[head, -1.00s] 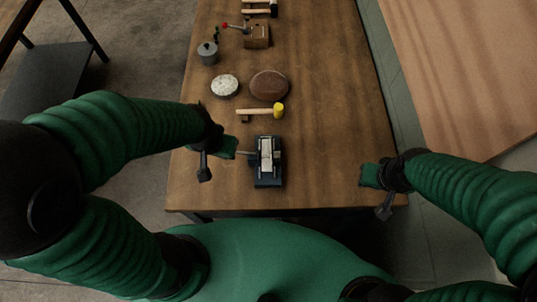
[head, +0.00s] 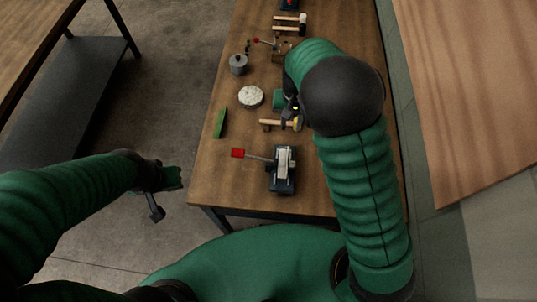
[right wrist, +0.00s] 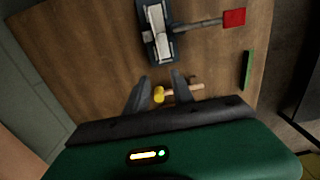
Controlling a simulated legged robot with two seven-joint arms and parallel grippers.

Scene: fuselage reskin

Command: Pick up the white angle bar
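A white bar (head: 284,161) lies lengthwise on a dark blue-black vise-like tool (head: 284,187) with a red-ended lever (head: 238,153). I take this for the white angle bar; its angle profile is too small to make out. The bar also shows at the top of the right wrist view (right wrist: 158,22). My right gripper (right wrist: 160,88) is open and empty, beyond the tool over the table, with the yellow-headed mallet (right wrist: 159,95) below between its fingers. In the head view my right arm partly hides that area. My left gripper (head: 165,195) is off the table's left edge; its opening is unclear.
The wooden table (head: 225,180) also holds a green strip (head: 219,123), a pale round disc (head: 251,97), a grey pot (head: 238,64) and a small red-knobbed tool (head: 262,41). Black-headed hammers (head: 291,24) lie farther back. The table's front left is clear.

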